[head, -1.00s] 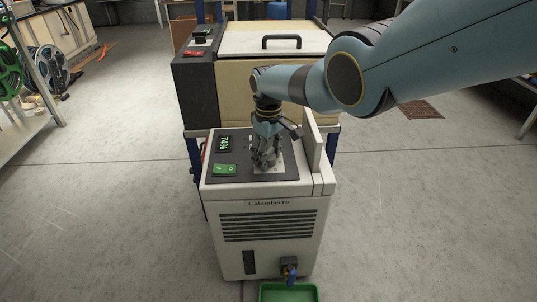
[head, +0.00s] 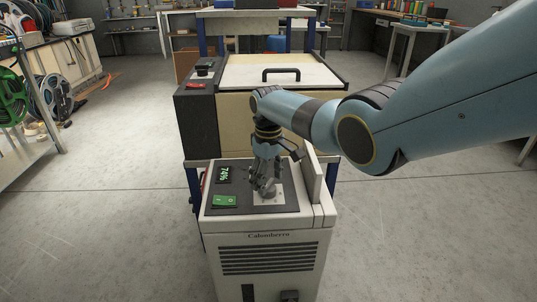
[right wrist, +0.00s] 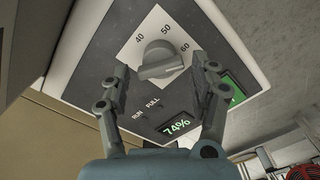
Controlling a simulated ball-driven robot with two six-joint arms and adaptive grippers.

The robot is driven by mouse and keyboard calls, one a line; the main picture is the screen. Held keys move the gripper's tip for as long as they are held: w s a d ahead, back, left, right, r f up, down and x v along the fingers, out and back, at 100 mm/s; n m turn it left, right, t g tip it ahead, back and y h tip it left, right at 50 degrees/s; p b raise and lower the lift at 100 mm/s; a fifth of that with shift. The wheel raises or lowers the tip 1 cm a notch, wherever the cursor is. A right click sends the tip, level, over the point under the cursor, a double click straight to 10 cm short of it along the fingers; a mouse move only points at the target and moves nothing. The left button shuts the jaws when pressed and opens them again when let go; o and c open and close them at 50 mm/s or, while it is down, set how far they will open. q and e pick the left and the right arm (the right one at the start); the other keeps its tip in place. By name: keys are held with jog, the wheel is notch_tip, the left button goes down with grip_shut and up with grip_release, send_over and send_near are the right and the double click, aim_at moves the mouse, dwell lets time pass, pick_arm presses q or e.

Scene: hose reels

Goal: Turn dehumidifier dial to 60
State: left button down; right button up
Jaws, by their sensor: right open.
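The dehumidifier (head: 268,258) is a pale unit with a dark top panel, front vents and a display (head: 223,174) reading 74%. In the right wrist view its round grey dial (right wrist: 160,58) sits on a white plate marked 40, 50 and 60. The dial's raised grip bar slants up to the right, one end just below the 60; I cannot tell which end points. My right gripper (right wrist: 161,67) is open, one finger on each side of the dial; contact is unclear. In the head view the right gripper (head: 263,189) covers the dial. My left gripper is not in view.
A green rocker switch (head: 224,201) is on the panel's near left. An upright pale plate (head: 310,178) stands at the panel's right. Behind is a cream chest (head: 300,72) with a black handle. Open floor lies left and right.

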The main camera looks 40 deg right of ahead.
aim_at(269, 183)
notch_tip(269, 183, up, 9)
dwell(0.7)
